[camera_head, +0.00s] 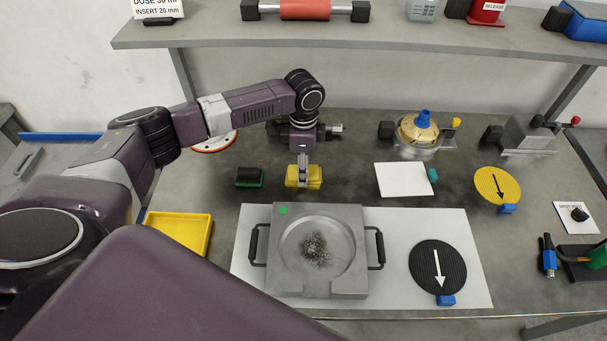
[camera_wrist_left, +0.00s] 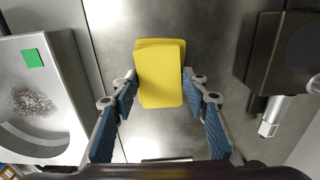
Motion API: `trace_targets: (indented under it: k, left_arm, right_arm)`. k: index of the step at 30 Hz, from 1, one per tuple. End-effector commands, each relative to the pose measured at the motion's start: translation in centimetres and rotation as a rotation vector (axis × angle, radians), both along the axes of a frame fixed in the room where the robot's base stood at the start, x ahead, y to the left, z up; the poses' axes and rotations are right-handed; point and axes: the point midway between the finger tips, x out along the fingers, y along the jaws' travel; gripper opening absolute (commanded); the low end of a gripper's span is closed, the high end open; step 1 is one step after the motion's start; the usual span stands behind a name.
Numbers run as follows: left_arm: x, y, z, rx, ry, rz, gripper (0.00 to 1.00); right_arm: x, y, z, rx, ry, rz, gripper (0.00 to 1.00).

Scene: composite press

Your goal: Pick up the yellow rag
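The yellow rag (camera_head: 315,183) is a folded, roughly rectangular block on the grey worktop, behind the press plate. My left gripper (camera_head: 303,180) points down over it from above. In the left wrist view the rag (camera_wrist_left: 160,72) shows between the two blue-padded fingers of my left gripper (camera_wrist_left: 160,82). The fingers are apart, one along each side of the rag. They are very close to its edges, and I cannot tell whether they touch it. My right gripper is not in view.
A dark green-based block (camera_head: 249,178) sits left of the rag. The grey press plate (camera_head: 280,283) with handles lies in front. A dark device with a metal rod (camera_head: 335,129) stands behind, under the shelf (camera_head: 400,34). A yellow tray (camera_head: 205,238) is front left; a white pad (camera_head: 402,182) is right.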

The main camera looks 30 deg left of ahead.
Motion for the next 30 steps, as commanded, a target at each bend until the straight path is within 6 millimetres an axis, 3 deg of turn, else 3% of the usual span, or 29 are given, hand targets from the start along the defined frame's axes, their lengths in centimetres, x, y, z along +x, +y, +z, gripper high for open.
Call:
trace_targets:
  k: [5,17,23,30]
  left_arm:
    - [0.0,0.0,0.0,0.0,0.0,0.0,0.17]
    - [0.1,0.0,1.0,0.0,-0.001,0.0,0.17]
    - [0.2,0.0,3.9,-0.002,-0.005,0.001,0.17]
    - [0.2,-0.1,10.2,-0.002,-0.008,0.0,0.17]
  right_arm:
    - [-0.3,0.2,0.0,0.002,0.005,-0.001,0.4]
    - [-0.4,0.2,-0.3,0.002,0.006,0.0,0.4]
    - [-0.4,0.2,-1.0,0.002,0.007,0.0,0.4]
    - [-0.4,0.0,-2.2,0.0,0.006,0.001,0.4]
